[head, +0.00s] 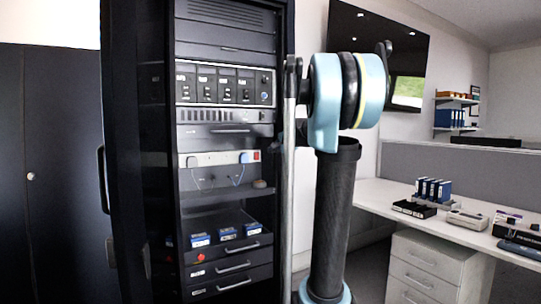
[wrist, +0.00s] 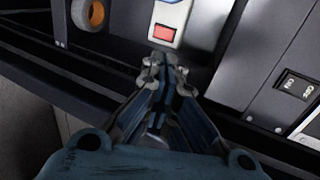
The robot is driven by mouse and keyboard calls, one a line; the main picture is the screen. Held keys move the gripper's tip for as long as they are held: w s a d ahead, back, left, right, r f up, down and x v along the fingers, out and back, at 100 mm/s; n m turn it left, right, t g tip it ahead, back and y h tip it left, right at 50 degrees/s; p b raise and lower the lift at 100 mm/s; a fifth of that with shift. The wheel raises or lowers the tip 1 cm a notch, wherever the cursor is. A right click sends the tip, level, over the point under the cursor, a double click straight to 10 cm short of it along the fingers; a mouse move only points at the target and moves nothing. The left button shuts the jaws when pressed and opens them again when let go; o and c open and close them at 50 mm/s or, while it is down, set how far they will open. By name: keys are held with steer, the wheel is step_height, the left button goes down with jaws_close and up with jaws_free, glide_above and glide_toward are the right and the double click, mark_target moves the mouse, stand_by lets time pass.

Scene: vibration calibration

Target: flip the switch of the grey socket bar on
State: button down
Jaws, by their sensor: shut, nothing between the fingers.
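The grey socket bar (head: 213,159) runs across the open rack in the head view, with plugs and cables in it and a red switch (head: 257,155) at its right end. In the wrist view the end of the bar (wrist: 175,13) shows at the top, with the red switch (wrist: 164,33) lit up red or coloured red; its rocker position is too small to tell. My gripper (wrist: 167,62) is shut and empty, its fingertips just below the switch in the picture. Whether they touch the bar cannot be told.
A roll of tape (wrist: 95,14) lies to the left of the bar end. A panel with a black rocker switch (wrist: 297,86) is at the right. The rack also holds a module panel (head: 222,84) above and drawers (head: 230,268) below. A desk (head: 400,205) stands to the right.

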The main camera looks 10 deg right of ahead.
mark_target(257, 156)
steer(key=shift+s+d+r, duration=0.1)
steer(key=shift+s+r, duration=0.05)
steer(key=shift+s, duration=0.1)
step_height(257, 156, down, 6)
steer(key=s+m+t, duration=0.2)
steer(key=m, duration=1.6)
steer(key=shift+a+y, duration=0.3)
steer(key=shift+y, duration=0.1)
steer(key=x, duration=1.4)
steer(key=shift+r, duration=0.1)
steer(key=shift+w, duration=0.1)
